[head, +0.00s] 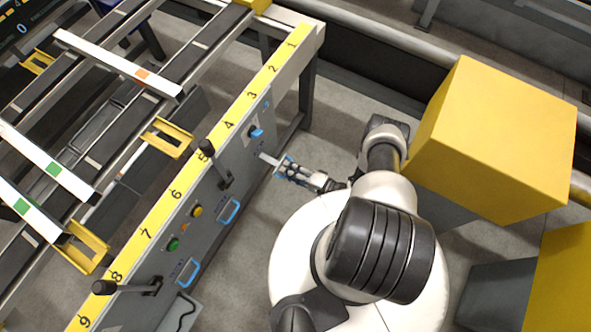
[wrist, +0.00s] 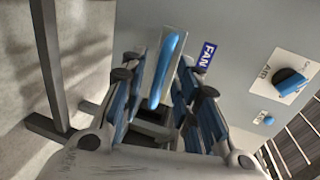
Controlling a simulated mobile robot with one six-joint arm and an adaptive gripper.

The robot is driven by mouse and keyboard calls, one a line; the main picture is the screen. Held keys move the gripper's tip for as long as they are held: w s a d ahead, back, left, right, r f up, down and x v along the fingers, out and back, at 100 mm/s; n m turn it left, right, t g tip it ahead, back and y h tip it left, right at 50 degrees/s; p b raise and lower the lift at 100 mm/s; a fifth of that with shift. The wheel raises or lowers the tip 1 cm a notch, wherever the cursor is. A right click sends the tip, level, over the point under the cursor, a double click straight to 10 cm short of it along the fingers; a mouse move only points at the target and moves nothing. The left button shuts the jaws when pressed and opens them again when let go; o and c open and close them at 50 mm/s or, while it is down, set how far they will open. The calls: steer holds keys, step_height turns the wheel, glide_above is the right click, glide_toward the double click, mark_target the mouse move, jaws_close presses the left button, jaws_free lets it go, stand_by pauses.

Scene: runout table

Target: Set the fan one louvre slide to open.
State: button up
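A long blue handle on a pale plate (wrist: 166,68) stands on the grey panel in the wrist view. Beside it is a blue label reading FAN (wrist: 207,57); no number is readable. My gripper (wrist: 160,92) is open, with one finger on each side of the handle's lower end. I cannot tell whether the fingers touch it. In the head view my gripper (head: 281,165) points at the panel, close to a pale plate (head: 268,159); the handle there is hidden. Two other blue handles (head: 229,211) (head: 187,272) sit further along the panel.
A blue knob on a plate marked AIR (wrist: 289,82) is right of the handle. Black levers (head: 225,180) (head: 128,287) and yellow (head: 197,211) and green (head: 173,244) buttons project from the panel (head: 215,230). A yellow box (head: 490,135) stands behind my arm.

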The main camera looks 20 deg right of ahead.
steer(key=v, duration=1.2)
stand_by(0.3)
steer(key=w+d+r+n+g+y, duration=0.1)
steer(key=w+d+r+n+g, duration=0.15)
steer(key=r, duration=0.45)
steer(key=w+d+r+n+g+y, duration=0.2)
steer(key=w+r+g, duration=0.1)
steer(key=r, duration=0.5)
steer(key=w+a+r+n+g+h, duration=0.1)
steer(key=a+r+n+g, duration=0.15)
steer(key=r, duration=0.55)
steer(key=w+a+r+n+g+h, duration=0.1)
steer(key=w+r+g, duration=0.15)
steer(key=r, duration=0.65)
steer(key=s+a+r+n+g+h, duration=0.1)
steer(key=s+a+r+h, duration=0.25)
steer(key=r, duration=0.45)
steer(key=s+a+r+n+g+h, duration=0.15)
steer(key=a+r, duration=0.25)
steer(key=r, duration=0.4)
steer(key=s+a+r+t+h, duration=0.3)
steer(key=s+r+t+h, duration=0.2)
steer(key=s+r, duration=0.4)
steer(key=shift+s+a, duration=0.15)
steer(key=shift+s, duration=0.6)
